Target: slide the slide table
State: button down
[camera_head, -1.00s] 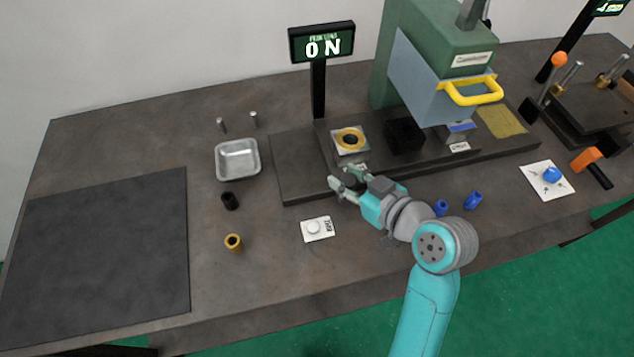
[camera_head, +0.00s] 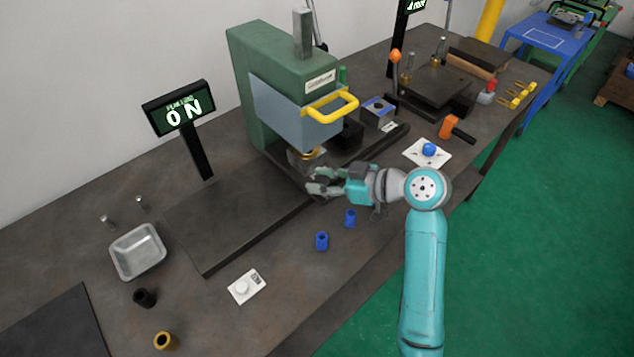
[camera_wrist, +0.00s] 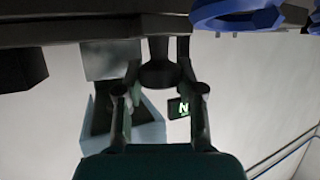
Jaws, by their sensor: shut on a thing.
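The slide table (camera_head: 370,148) is a dark plate on a long dark base (camera_head: 235,222). It carries a yellow ring nest (camera_head: 306,154), a black block (camera_head: 348,134) and a grey block with a blue top (camera_head: 378,111). The yellow ring nest is beneath the grey head of the green press. My gripper (camera_head: 316,182) is at the front left of the slide table, its fingers closed around a dark round knob. The knob (camera_wrist: 160,75) shows between the two fingers in the wrist view. My fingers hide part of the slide table's front edge.
The green press (camera_head: 270,75) with a yellow handle (camera_head: 331,106) stands over the base. A metal tray (camera_head: 137,250) is at left. The base's left part is bare.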

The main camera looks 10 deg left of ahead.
jog(key=shift+w+d, duration=0.15)
jog(key=shift+w, duration=0.05)
jog(key=c, duration=0.7)
grip_release()
jog(key=shift+d, duration=0.1)
jog(key=v, duration=1.1)
jog(key=shift+s+d+r, duration=0.2)
jog(key=shift+d, duration=0.15)
